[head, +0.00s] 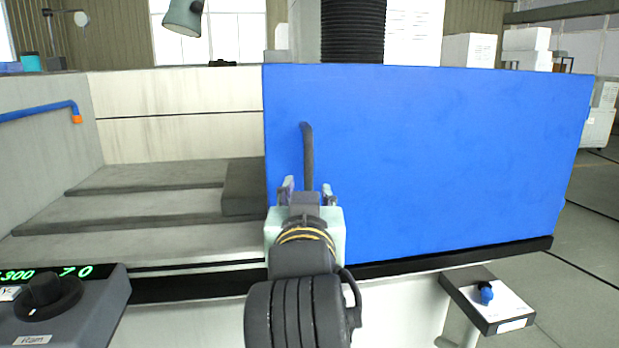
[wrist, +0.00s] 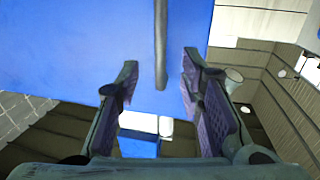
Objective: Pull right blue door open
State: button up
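The right blue door (head: 440,150) is a broad flat panel at the front of the machine's tank. A dark upright bar handle (head: 308,155) stands near its left edge. The door (wrist: 75,45) and handle (wrist: 161,40) also show in the wrist view. My gripper (head: 307,188) is at the lower part of the handle, pointing at the door. Its fingers are open, one on each side of the handle in the picture. In the wrist view, the handle's end lies between the open fingers (wrist: 160,75), with gaps on both sides. No contact shows.
Left of the door, the tank is open, with grey stepped slabs (head: 140,205) inside. A control box with a knob (head: 50,292) stands at the lower left. A small panel with a blue knob (head: 487,293) juts out at the lower right. Floor shows at the far right.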

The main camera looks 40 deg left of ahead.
aim_at(308, 174)
jog(key=p+x, duration=0.2)
jog(key=p, duration=0.1)
jog(key=p+x, duration=0.2)
jog(key=p, duration=0.2)
jog(key=p+x, duration=0.2)
jog(key=p, duration=0.2)
jog(key=shift+w+a+r, duration=0.1)
jog(key=shift+r, duration=0.25)
jog(key=p+x, duration=0.1)
jog(key=p, duration=0.2)
jog(key=shift+w+a+f, duration=0.15)
jog(key=shift+w+a, duration=0.05)
jog(key=shift+w, duration=0.05)
jog(key=shift+x, duration=1.35)
jog(key=shift+f, duration=0.25)
grip_shut()
